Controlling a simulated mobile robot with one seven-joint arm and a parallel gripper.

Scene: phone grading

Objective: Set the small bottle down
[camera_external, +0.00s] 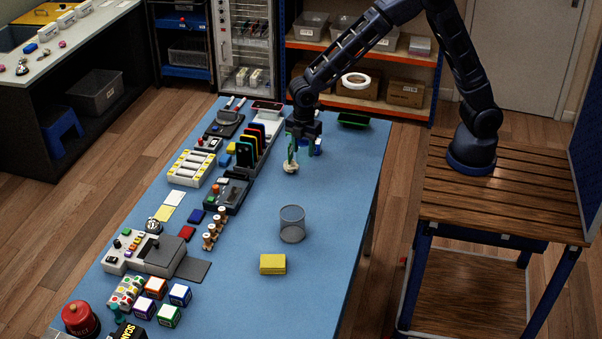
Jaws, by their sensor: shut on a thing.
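My gripper (292,157) points down over the far part of the blue table (340,200), to the right of the rack of coloured phones. It is shut on a small pale object (291,168) with green by it, which I take to be the small bottle. The fingers partly hide it, and it is too small to make out its shape. I cannot tell whether its base touches the table top or is just above it.
A rack of coloured phones (246,146) stands close on the left. A small blue-and-white item (318,146) is just right of my gripper. A green tray (353,120) lies behind. A mesh cup (292,224) and yellow pad (272,264) stand nearer; table between is clear.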

